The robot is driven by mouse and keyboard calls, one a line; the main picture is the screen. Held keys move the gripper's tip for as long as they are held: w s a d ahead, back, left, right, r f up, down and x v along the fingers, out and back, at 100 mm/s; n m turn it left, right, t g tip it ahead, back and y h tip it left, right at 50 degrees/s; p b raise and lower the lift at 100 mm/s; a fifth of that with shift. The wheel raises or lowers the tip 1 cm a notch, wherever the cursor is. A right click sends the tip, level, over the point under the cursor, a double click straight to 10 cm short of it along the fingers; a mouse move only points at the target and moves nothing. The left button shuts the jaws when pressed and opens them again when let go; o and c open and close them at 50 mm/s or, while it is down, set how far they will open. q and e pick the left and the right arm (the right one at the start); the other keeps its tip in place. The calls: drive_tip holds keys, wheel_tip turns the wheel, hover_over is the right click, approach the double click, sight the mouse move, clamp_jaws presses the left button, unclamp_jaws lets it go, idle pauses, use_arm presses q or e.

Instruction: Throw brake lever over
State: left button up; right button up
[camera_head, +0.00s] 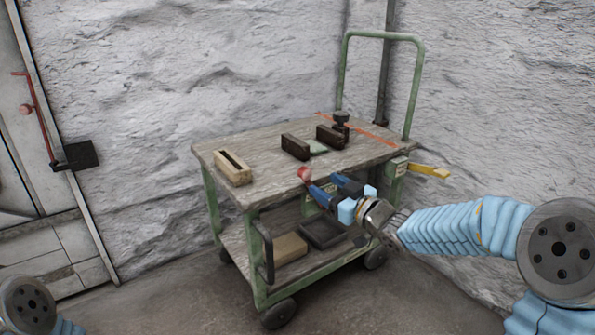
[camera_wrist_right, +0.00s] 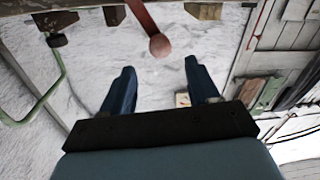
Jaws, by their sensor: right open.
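The brake lever's reddish round knob (camera_head: 304,174) shows at the near side of the green cart, just ahead of my right gripper. In the wrist view the red lever (camera_wrist_right: 143,15) comes in from the top edge and ends in the round knob (camera_wrist_right: 159,45). My right gripper (camera_head: 329,187) is open, with its blue fingers apart and nothing between them. In the wrist view the knob lies just beyond the gap between the fingertips (camera_wrist_right: 158,65), apart from both. In the head view the lever's shaft is hard to make out. My left gripper is out of view.
The cart's wooden top (camera_head: 240,140) carries a slotted wooden block (camera_head: 233,168) and dark blocks (camera_head: 296,147). A yellow handle (camera_head: 430,171) sticks out at its right. A door with a red lever (camera_head: 42,118) is at left. Rough white walls stand behind; floor in front is clear.

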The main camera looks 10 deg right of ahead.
sight(300, 170)
drive_tip(key=x, duration=1.1)
drive_tip(key=shift+s, duration=0.1)
drive_tip(key=shift+c, duration=0.2)
clamp_jaws()
